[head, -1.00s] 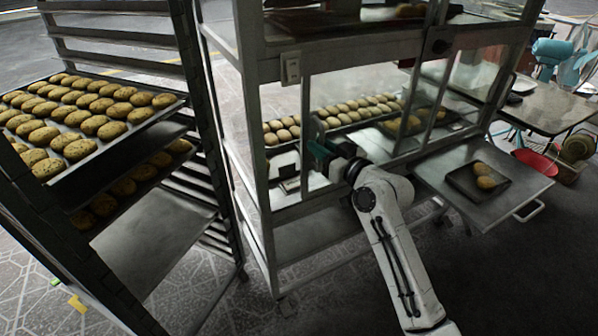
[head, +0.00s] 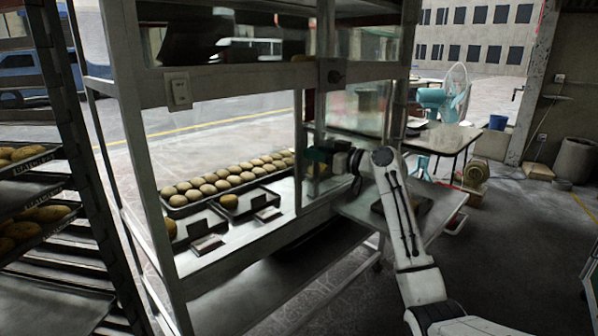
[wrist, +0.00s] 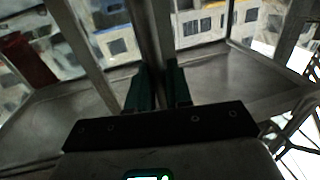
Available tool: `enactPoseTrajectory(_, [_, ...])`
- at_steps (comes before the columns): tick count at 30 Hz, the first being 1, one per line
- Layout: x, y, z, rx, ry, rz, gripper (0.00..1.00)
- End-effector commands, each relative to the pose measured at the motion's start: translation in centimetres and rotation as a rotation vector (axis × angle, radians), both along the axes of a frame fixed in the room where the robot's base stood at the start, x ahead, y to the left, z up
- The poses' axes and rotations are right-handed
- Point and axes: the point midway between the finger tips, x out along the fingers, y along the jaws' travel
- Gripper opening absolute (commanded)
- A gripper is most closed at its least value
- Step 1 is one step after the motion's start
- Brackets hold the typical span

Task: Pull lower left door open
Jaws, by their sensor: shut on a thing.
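A metal display cabinet (head: 235,84) stands ahead with glass-paned doors at its lower front. The lower left door's upright metal frame (wrist: 149,35) runs between my two fingers in the wrist view. My gripper (head: 318,158) is shut on this frame, near the cabinet's middle upright; it also shows in the wrist view (wrist: 157,80). The left half of the lower front is open, with trays of round buns (head: 225,182) in plain view inside. My wrist partly hides the door's edge in the head view.
A dark rack (head: 75,120) with bread trays stands close at the left. A pull-out metal shelf (head: 365,212) juts out by my arm. A table (head: 440,138) with a blue-green machine (head: 445,100) is behind right.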

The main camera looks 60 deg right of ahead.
Motion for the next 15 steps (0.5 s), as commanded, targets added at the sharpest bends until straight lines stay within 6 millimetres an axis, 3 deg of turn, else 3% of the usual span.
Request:
enactPoseTrajectory(6, [-0.4, -1.7, 0.0, 0.0, -0.002, -0.002, 0.0])
enactPoseTrajectory(15, [-0.5, -2.0, 0.1, -0.001, -0.001, -0.001, 0.0])
